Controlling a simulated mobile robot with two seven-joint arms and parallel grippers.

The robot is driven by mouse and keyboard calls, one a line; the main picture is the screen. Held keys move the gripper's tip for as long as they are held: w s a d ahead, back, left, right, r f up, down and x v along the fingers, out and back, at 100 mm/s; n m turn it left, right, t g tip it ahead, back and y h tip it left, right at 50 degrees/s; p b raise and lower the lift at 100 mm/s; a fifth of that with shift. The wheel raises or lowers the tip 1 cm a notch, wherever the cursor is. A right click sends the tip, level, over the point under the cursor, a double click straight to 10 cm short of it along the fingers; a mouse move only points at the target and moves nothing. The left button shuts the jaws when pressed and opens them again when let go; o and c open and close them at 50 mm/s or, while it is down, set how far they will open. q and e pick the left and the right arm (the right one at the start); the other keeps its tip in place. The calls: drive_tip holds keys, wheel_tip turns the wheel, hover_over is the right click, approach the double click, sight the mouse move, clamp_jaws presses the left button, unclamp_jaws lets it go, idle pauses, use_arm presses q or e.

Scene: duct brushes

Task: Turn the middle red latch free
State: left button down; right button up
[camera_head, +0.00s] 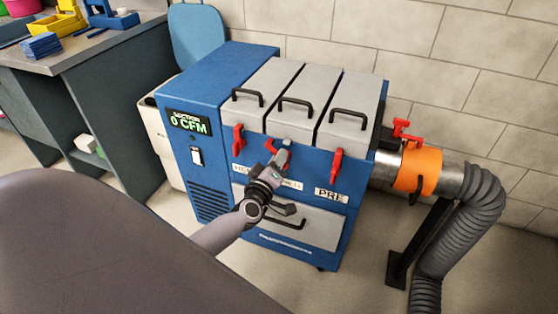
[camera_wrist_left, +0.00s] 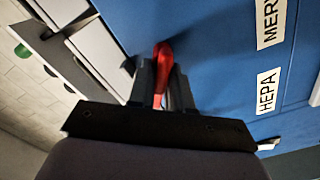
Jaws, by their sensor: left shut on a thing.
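The middle red latch (camera_head: 270,145) is on the front of the blue machine (camera_head: 225,85), below the middle grey lid (camera_head: 295,99). It is tilted, and my left gripper partly hides it. My left gripper (camera_head: 279,157) is shut on this latch. In the left wrist view the red latch (camera_wrist_left: 162,70) stands between the two dark fingers (camera_wrist_left: 161,82). The left red latch (camera_head: 239,138) and the right red latch (camera_head: 336,165) hang roughly upright on either side. My right gripper is not in view.
A drawer with a black handle (camera_head: 285,222) is below the latches. An orange collar (camera_head: 417,169) and grey hose (camera_head: 463,215) are at the right. A workbench (camera_head: 75,55) with blue and yellow items stands at the left. Open floor lies in front.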

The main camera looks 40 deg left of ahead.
use_arm(q)
drive_tip(key=shift+f+n, duration=0.25)
drive_tip(key=shift+n, duration=0.65)
drive_tip(key=n+b, duration=0.1)
drive_tip(key=n, duration=0.2)
drive_tip(key=shift+a+f+b, duration=0.1)
drive_tip(key=shift+f+b, duration=0.1)
drive_tip(key=shift+b, duration=0.15)
drive_tip(key=shift+n+b, duration=0.3)
drive_tip(key=shift+n, duration=0.9)
drive_tip(key=c, duration=1.2)
unclamp_jaws()
drive_tip(key=shift+o, duration=0.2)
drive_tip(key=v, duration=0.7)
drive_tip(key=shift+p, duration=0.45)
drive_tip(key=shift+s, duration=0.15)
